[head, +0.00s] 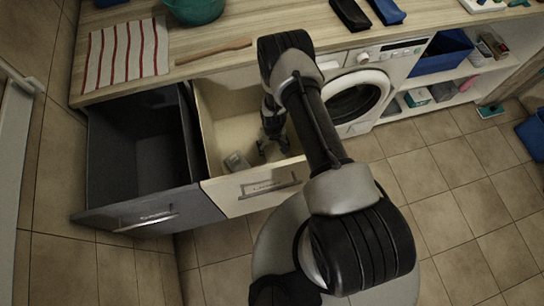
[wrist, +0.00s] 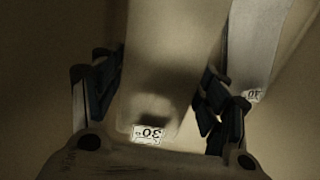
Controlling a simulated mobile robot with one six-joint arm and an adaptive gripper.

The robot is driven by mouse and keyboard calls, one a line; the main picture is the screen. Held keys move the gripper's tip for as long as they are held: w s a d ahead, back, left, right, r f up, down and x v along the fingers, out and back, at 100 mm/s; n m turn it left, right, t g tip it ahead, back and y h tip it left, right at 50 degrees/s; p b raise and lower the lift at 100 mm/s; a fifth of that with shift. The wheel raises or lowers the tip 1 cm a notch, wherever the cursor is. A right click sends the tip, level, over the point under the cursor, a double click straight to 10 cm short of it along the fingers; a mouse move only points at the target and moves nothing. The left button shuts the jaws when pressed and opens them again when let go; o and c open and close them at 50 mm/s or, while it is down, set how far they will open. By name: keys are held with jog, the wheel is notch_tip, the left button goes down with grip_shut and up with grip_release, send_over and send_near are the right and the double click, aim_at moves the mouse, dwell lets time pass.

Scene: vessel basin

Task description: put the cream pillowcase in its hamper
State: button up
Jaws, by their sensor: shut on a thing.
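My gripper (head: 273,152) reaches down into the open cream hamper drawer (head: 265,192). In the wrist view, my gripper (wrist: 156,92) is shut on a cream cloth, the cream pillowcase (wrist: 165,60), held between its two fingers. A white tag (wrist: 147,134) marked 30 shows on the pillowcase. I cannot tell whether the pillowcase touches the hamper floor. In the head view I cannot make it out apart from the gripper and the cream interior. A pale cloth (head: 236,162) with a tag lies in the cream hamper; a pale tagged cloth (wrist: 256,45) shows right of my gripper in the wrist view.
An open dark grey hamper drawer (head: 150,216) stands left of the cream one and looks empty. A washing machine (head: 355,100) is to the right. Above is a wooden counter (head: 225,25) with a striped towel (head: 127,52), a wooden stick (head: 213,52) and a green bowl (head: 195,8).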

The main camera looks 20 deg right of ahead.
jog(key=shift+f+b, duration=1)
jog(key=shift+f, duration=2.9)
jog(key=shift+f, duration=0.2)
jog(key=o, duration=1.2)
jog(key=shift+o, duration=0.2)
